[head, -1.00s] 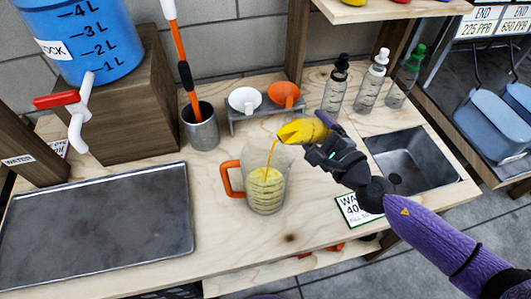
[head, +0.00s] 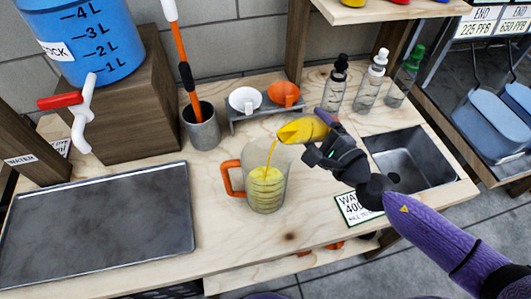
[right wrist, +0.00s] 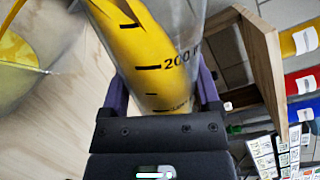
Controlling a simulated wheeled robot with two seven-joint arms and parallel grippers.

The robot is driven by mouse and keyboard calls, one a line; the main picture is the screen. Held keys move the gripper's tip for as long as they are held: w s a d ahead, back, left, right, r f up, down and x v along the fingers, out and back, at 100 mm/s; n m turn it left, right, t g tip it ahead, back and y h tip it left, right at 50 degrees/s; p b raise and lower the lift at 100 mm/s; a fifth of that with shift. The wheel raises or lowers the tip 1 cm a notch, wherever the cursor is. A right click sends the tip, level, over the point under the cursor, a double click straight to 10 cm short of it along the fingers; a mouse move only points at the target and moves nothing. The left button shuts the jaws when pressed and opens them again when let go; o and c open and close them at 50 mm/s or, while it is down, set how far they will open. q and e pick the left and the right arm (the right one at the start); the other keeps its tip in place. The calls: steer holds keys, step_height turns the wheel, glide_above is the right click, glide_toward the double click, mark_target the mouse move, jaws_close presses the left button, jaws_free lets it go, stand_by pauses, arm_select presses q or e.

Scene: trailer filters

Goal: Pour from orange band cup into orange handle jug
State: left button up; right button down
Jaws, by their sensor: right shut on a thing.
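The clear jug with the orange handle (head: 228,178) stands upright on the wooden bench, its body (head: 276,166) partly filled with yellow liquid. My right gripper (head: 325,143) is shut on a clear marked cup (head: 303,130), held tipped far over with its mouth above the jug's right side. A thin yellow stream falls from the cup's mouth into the jug. The right wrist view shows the cup (right wrist: 150,45) between the fingers with yellow liquid inside, and part of the jug (right wrist: 22,60) at left. I cannot make out the cup's orange band. My left gripper is not in view.
A grey tray (head: 100,225) lies left; a sink (head: 412,158) is right. Behind are a metal pot (head: 201,128) with a orange-shafted tool, white and orange funnels (head: 285,94) on a stand, and several bottles (head: 370,85). A blue tank (head: 88,40) with a tap stands back left.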

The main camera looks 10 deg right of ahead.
mark_target(319, 136)
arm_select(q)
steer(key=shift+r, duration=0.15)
arm_select(e)
steer(key=shift+n, duration=0.5)
stand_by(0.8)
